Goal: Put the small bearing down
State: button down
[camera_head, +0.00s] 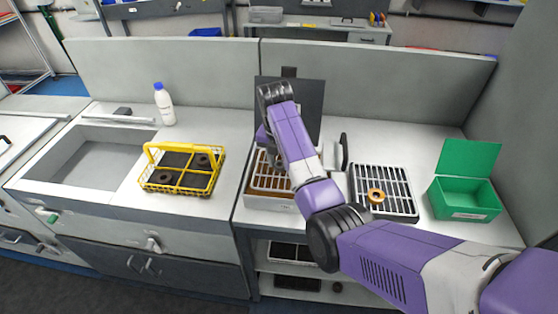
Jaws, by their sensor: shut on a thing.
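My gripper (265,147) points down over the left slatted rack (256,184), mostly hidden behind my purple forearm. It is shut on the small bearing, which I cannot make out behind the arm. I cannot tell how far the gripper is above the rack or whether the bearing touches it. The left rack has white bars over a brown inside and stands on the right-hand worktop.
A dark panel (309,100) stands behind the left rack. The right rack (402,199) carries an orange ring (376,195). An open green box (466,204) stands far right. A yellow basket (212,183) holding dark rings, a white bottle (164,105) and a sink (98,160) are left.

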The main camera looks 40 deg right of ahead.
aim_at(277, 166)
jog(key=shift+f, duration=0.1)
jog(key=c, duration=0.9)
grip_release()
jog(key=shift+c, duration=0.2)
jog(key=r, duration=0.5)
jog(key=a+r, duration=0.1)
jog(key=r, duration=0.2)
jog(key=shift+s+r+p, duration=0.1)
jog(key=shift+s+p, duration=0.05)
jog(key=shift+p, duration=0.15)
jog(key=shift+d+b, duration=0.1)
jog(key=shift+b, duration=0.2)
jog(key=shift+s+a+r, duration=0.1)
jog(key=shift+a+r, duration=0.05)
jog(key=shift+r, duration=0.85)
jog(key=shift+s+a+r, duration=0.1)
jog(key=shift+r, duration=0.9)
